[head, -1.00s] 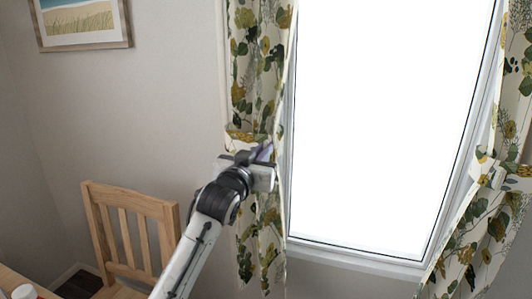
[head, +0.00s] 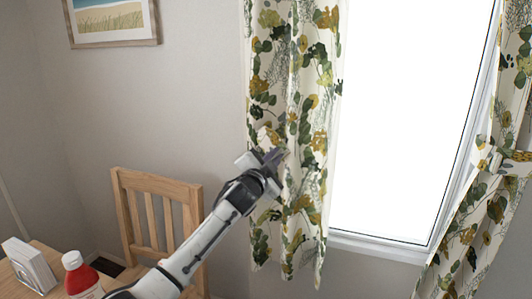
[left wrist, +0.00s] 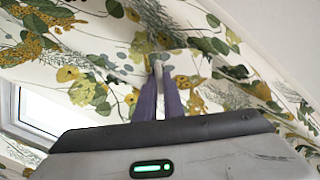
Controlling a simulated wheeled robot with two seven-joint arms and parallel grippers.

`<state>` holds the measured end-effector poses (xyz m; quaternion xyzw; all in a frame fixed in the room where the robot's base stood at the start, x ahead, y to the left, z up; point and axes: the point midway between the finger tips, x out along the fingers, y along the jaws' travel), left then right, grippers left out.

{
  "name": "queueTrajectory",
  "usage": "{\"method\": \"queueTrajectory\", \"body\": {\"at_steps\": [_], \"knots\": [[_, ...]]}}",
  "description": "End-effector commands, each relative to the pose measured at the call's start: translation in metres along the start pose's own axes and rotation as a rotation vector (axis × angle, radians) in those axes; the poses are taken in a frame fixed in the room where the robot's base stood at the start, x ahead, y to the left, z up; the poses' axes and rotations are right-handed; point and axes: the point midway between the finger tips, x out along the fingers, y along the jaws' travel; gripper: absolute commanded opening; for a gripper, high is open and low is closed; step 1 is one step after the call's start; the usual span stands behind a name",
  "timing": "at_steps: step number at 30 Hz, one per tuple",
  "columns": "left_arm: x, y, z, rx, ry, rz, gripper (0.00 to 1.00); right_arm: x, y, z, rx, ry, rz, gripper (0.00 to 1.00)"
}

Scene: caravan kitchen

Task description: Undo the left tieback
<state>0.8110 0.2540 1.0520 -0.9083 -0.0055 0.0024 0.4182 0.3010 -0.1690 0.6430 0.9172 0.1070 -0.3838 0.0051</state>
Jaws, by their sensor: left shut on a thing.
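The left curtain (head: 305,90), white with green and mustard leaves, hangs loose and nearly straight, with no band gathering it. My left gripper (head: 276,156) is in front of its left part, at mid-height. In the left wrist view, its two purple fingers (left wrist: 160,97) are shut on a thin pale strip, which I take for the end of the left tieback (left wrist: 158,78). The rest of the tieback is hard to tell from the curtain, as the pattern matches. My right gripper is not in view.
The right curtain (head: 470,225) is still gathered by its tieback (head: 497,157). The bright window (head: 405,120) lies between the curtains.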

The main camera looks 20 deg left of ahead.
Motion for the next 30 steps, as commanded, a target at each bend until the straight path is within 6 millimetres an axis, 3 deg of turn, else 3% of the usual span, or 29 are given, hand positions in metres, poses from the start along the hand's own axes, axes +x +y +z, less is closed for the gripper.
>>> {"method": "queueTrajectory", "body": {"at_steps": [15, 30], "knots": [[0.002, -0.001, 0.029, 0.409, 0.003, 0.005, 0.00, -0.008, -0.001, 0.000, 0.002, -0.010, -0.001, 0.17], [0.002, -0.004, 0.038, 0.534, 0.004, 0.005, 0.00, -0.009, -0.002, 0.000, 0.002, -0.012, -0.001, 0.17]]}}
